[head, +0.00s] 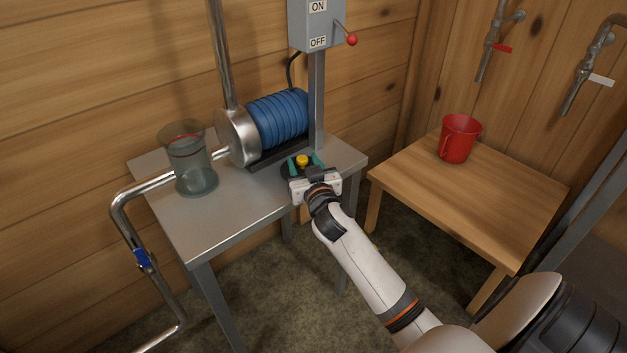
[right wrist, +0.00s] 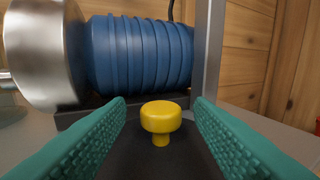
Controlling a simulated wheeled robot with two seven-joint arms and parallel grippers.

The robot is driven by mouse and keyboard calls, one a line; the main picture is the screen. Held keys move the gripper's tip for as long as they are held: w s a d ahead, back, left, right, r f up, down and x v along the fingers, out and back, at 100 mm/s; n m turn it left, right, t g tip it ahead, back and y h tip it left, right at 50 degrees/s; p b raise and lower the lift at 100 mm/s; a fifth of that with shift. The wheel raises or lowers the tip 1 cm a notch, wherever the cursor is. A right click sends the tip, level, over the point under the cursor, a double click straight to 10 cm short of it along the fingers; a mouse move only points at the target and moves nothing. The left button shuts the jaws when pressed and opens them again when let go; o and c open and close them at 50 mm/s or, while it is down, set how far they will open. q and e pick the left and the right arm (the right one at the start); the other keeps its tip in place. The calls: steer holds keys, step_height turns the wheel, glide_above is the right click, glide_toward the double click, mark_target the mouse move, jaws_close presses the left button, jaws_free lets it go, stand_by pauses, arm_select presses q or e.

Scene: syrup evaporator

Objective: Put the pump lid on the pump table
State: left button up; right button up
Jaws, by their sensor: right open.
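The pump lid (head: 287,173) is a dark disc with a yellow knob (head: 302,160). It lies on the grey metal pump table (head: 230,220), near the right front edge, in front of the blue pump motor (head: 279,120). My right gripper (head: 303,164) is open, with its green fingers on both sides of the knob. In the right wrist view the knob (right wrist: 161,118) stands between the fingers with a gap on each side, and the dark lid (right wrist: 155,160) is below it. Part of the lid is hidden by the gripper. My left gripper is not in view.
A clear pot (head: 192,165) stands on the table's left, by the metal pump head (head: 238,137) and pipe. A switch box (head: 316,22) on a post rises behind my gripper. A red mug (head: 459,139) stands on a wooden table (head: 470,195) at right.

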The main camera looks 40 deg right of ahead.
steer(key=v, duration=1)
steer(key=s+a+f+n+g+y, duration=0.1)
steer(key=s+a+f+g, duration=0.15)
steer(key=f, duration=0.45)
steer(key=s+a+f+n+g+y, duration=0.1)
steer(key=s+f+g, duration=0.2)
steer(key=f, duration=0.5)
steer(key=s+a+f+g+y, duration=0.1)
steer(key=s+a+f+g, duration=0.1)
steer(key=f, duration=0.5)
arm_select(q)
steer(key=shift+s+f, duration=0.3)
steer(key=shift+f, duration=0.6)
arm_select(e)
steer(key=s+a+f+n+g+y, duration=0.1)
steer(key=s+a+f+n+g, duration=0.1)
steer(key=s+f, duration=0.5)
steer(key=s+a+f+n+g+y, duration=0.1)
steer(key=s+a+f+g, duration=0.4)
steer(key=s, duration=0.4)
step_height(320, 180, down, 2)
steer(key=shift+a+n+y, duration=0.4)
steer(key=shift+a, duration=0.1)
